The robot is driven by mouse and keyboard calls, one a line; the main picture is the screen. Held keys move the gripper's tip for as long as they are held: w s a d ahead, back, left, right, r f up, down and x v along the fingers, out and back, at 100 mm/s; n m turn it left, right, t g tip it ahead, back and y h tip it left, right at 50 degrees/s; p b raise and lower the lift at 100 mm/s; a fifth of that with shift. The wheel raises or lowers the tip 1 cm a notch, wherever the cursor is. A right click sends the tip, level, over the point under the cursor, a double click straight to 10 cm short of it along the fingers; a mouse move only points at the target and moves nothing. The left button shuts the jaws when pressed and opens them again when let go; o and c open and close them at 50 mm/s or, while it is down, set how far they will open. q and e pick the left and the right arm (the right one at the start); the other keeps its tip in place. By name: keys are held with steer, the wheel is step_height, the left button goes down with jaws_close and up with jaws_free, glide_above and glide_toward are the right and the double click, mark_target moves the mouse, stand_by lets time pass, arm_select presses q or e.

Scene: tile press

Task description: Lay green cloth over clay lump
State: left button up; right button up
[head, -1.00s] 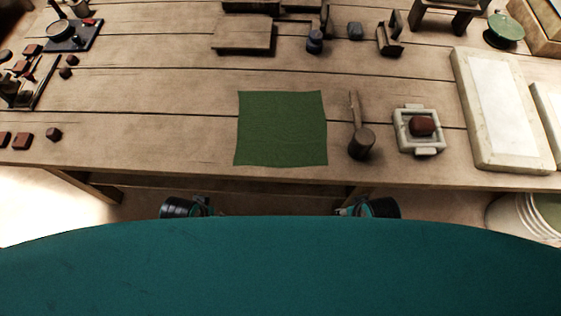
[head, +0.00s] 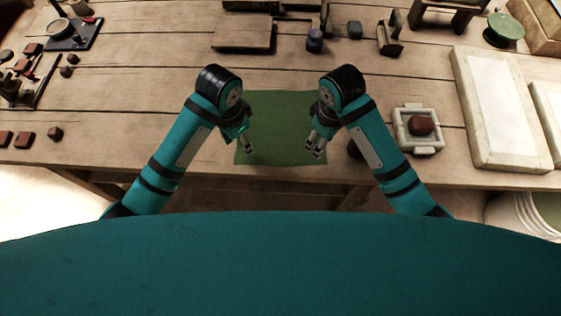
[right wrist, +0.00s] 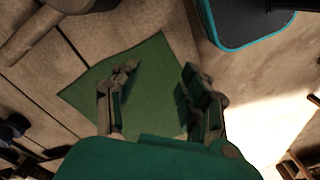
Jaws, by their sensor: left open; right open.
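The green cloth (head: 281,125) lies flat on the wooden table near its front edge, and it also shows in the right wrist view (right wrist: 150,80). The brown clay lump (head: 421,125) sits in a pale square frame (head: 403,143) to the right of the cloth. My left gripper (head: 248,146) is open and empty at the cloth's left side. My right gripper (head: 318,151) is open and empty at the cloth's right side. In the right wrist view its spread fingers (right wrist: 155,85) show above the cloth. I cannot tell whether either gripper touches it.
A mallet, mostly hidden behind my right arm, shows its dark head (head: 354,148); its handle shows in the right wrist view (right wrist: 35,32). A large pale slab (head: 462,100) lies right of the clay. A wooden board (head: 242,35) and small tools stand behind the cloth.

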mark_target(242, 157)
arm_select(q)
steer(key=f, duration=0.7)
steer(key=shift+w+f, duration=0.25)
steer(key=shift+w, duration=0.1)
arm_select(e)
steer(key=f, duration=0.7)
steer(key=shift+w+f, duration=0.25)
steer(key=shift+w, duration=0.1)
arm_select(q)
steer(key=shift+f, duration=0.15)
arm_select(e)
steer(key=shift+f, duration=0.15)
arm_select(q)
steer(key=shift+a, duration=0.1)
steer(key=c, duration=0.6)
arm_select(e)
steer(key=shift+d, duration=0.1)
steer(key=c, duration=0.6)
arm_select(q)
steer(key=shift+s, duration=0.1)
jaws_close()
arm_select(e)
steer(key=shift+s+f, duration=0.1)
jaws_close()
arm_select(q)
steer(key=shift+f, duration=0.1)
steer(key=shift+a, duration=0.1)
arm_select(e)
steer(key=shift+d, duration=0.1)
